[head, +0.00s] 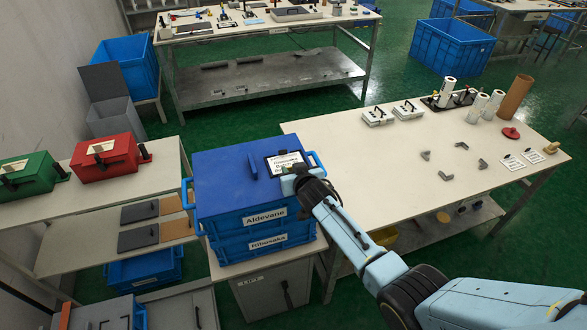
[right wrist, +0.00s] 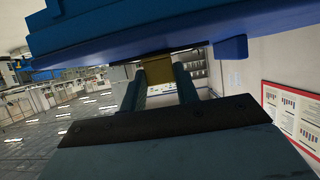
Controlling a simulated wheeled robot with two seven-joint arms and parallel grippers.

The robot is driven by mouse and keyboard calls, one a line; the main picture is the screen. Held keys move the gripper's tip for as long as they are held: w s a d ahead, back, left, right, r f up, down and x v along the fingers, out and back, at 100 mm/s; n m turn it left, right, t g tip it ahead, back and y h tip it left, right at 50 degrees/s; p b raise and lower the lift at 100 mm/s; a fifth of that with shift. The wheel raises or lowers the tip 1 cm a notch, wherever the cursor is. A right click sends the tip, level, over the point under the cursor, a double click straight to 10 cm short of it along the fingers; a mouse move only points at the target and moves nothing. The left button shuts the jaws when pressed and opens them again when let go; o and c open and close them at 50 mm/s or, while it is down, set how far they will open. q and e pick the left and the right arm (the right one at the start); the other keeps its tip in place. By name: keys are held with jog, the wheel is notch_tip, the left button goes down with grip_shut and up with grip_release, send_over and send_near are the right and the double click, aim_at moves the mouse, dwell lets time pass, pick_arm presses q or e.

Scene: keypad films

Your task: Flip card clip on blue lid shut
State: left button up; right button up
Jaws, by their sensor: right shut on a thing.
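The blue lid (head: 222,180) lies flat on top of a stack of two blue crates, with a raised blue bar (head: 252,165) on it. A white card (head: 284,160) with dark print and a dark border lies at the lid's right side. My right gripper (head: 296,172) is at the card's near right edge and hides the spot there. In the right wrist view its fingers (right wrist: 158,85) are shut on a small yellow-brown piece (right wrist: 158,70) under the blue lid's edge, which looks like the card clip. How far the clip is tilted is hidden. My left gripper is out of view.
The upper crate (head: 238,219) is labelled Aldevane, the lower one (head: 240,244) Hibosaka. A white table (head: 400,170) with small parts stands right. A red box (head: 105,160) and a green box (head: 30,178) stand on the left bench. Blue handles stick out at the crate's sides.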

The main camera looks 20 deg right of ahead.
jog(key=o, duration=1)
jog(key=shift+s, duration=0.1)
jog(key=p+v, duration=0.2)
jog(key=v, duration=1.1)
jog(key=shift+s, duration=0.15)
